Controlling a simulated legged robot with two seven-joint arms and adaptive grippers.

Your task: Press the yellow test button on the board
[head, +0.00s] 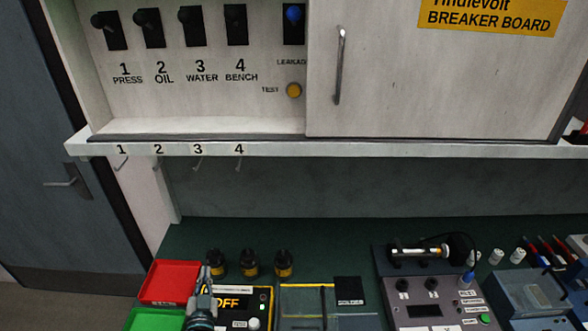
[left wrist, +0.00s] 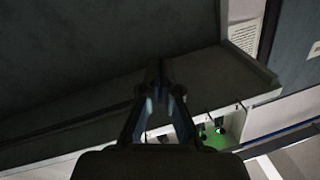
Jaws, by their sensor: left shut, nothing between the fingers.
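The yellow test button (head: 293,90) sits on the white breaker board (head: 200,100), right of the word TEST and just left of the board's door panel (head: 430,80). A blue-knobbed switch (head: 294,14) is above it. My left gripper (head: 206,272) is low in the head view, pointing up, well below and left of the button. Its fingers are closed together and empty, as the left wrist view (left wrist: 158,72) also shows. The button cannot be made out in the left wrist view. My right gripper is in neither view.
Several black switches (head: 191,27) line the board's upper left. A white ledge (head: 330,149) with small hooks juts out below. Space before the board is clear.

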